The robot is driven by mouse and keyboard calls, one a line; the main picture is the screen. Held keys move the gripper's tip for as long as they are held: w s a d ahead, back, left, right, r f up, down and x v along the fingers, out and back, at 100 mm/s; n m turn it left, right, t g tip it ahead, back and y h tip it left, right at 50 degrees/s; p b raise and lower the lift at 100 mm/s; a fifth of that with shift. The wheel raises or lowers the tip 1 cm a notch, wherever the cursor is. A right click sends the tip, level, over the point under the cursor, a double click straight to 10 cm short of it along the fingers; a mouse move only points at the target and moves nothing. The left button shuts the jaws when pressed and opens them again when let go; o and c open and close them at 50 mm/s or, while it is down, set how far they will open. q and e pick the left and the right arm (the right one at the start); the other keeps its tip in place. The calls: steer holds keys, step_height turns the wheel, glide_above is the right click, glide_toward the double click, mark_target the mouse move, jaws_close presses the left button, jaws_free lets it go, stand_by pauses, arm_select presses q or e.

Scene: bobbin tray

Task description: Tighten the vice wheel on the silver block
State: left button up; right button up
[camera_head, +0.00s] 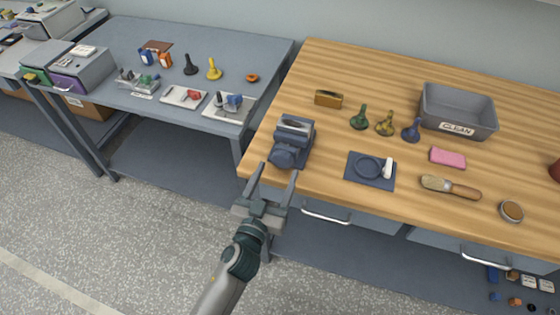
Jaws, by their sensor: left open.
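The vice (294,134) is grey-blue and stands at the left front corner of the wooden bench. Its round wheel (284,157) faces the front edge. A silver block (296,124) appears to sit between the jaws at the top; the small size leaves the contact unclear. My left gripper (273,174) is open and empty, its two fingers pointing at the vice from just in front of the bench edge. The wheel lies just beyond and between the fingertips, and the fingers look apart from it. My right gripper does not show.
On the wooden bench (330,70) are a dark mat (357,178), several coloured bobbin-like pieces, a brass block (328,99), a grey CLEAN tray (428,112), a pink block (448,158) and a brush (451,187). A grey table (140,38) with small parts stands left. Open floor lies in front.

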mark_target(281, 164)
arm_select(q)
steer(key=shift+p+x, duration=0.3)
steer(key=shift+x, duration=1.55)
steer(key=c, duration=1.1)
